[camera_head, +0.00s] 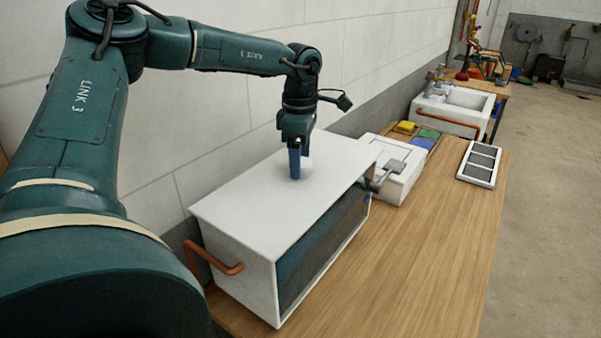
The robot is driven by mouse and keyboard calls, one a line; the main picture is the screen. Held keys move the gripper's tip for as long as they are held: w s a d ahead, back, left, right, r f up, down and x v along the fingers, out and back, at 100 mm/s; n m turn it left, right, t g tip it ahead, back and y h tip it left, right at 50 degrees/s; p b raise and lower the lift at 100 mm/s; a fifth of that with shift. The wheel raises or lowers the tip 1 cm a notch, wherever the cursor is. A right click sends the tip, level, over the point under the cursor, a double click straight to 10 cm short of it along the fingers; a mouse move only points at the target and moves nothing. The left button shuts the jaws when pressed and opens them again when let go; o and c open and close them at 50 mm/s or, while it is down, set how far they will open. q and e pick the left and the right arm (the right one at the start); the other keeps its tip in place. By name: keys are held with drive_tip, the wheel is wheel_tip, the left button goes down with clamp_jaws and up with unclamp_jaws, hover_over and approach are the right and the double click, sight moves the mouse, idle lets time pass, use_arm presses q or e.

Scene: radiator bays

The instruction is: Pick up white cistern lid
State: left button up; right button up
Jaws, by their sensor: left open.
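The white lid (250,208) lies flat on top of a large white box (262,285) with a dark front face, on the wooden bench; I take it as the cistern lid. A round white knob (308,168) stands on the lid. My left gripper (299,165) points down at the knob, with its blue fingers open. The fingers partly hide the knob, and I cannot tell whether they touch it. My right gripper is not in view.
A copper pipe (220,268) sticks out at the box's near end. Behind the box are a smaller white box (398,180), coloured blocks (427,138) and a white-framed panel (481,164). A white basin (447,115) stands farther back. The bench (420,260) is clear at right; a wall runs along the left.

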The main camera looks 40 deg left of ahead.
use_arm(q)
clamp_jaws()
idle(0.8)
